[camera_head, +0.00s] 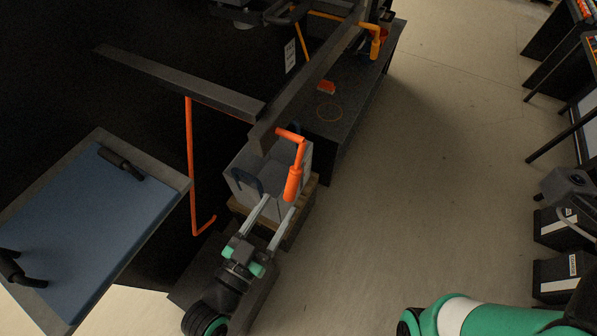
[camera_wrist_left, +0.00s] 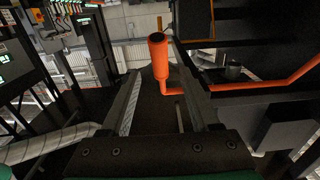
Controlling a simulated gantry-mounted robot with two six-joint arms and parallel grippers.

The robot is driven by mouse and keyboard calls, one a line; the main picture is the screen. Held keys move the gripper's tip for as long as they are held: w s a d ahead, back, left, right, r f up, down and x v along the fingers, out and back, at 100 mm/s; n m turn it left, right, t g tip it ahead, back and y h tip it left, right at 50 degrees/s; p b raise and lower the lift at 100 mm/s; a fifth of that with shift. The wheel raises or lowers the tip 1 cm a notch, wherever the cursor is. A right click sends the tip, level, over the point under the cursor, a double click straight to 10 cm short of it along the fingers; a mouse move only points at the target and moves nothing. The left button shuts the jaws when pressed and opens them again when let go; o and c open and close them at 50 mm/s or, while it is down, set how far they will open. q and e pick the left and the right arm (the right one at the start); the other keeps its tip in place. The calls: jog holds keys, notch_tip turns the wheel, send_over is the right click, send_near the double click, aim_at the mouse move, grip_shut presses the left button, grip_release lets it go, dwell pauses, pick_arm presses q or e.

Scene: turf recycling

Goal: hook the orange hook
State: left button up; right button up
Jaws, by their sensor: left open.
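An orange crank-shaped handle (camera_head: 293,184) hangs from the end of a dark beam in the head view. A long orange rod with a hooked lower end (camera_head: 191,150) hangs to its left. My left gripper (camera_head: 278,209) is open and empty, with its fingertips just below the handle's grip. In the left wrist view, the handle's round grip (camera_wrist_left: 159,55) shows beyond and between the two fingertips (camera_wrist_left: 158,80); contact cannot be told. The orange rod (camera_wrist_left: 250,88) runs to the right behind it. My right gripper is not in view; only part of that arm shows.
A grey bin (camera_head: 242,199) on a wooden pallet stands behind the handle. Dark beams (camera_head: 180,80) cross above. A blue-topped table (camera_head: 88,215) is at left, and a dark bench (camera_head: 345,110) is at the back. The floor to the right is mostly clear.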

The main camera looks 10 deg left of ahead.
aim_at(299, 173)
pick_arm(q)
jog(key=x, duration=1)
jog(key=shift+w+d+p, duration=0.15)
jog(key=shift+w+p, duration=0.1)
jog(key=shift+p, duration=0.1)
grip_shut()
dwell(0.8)
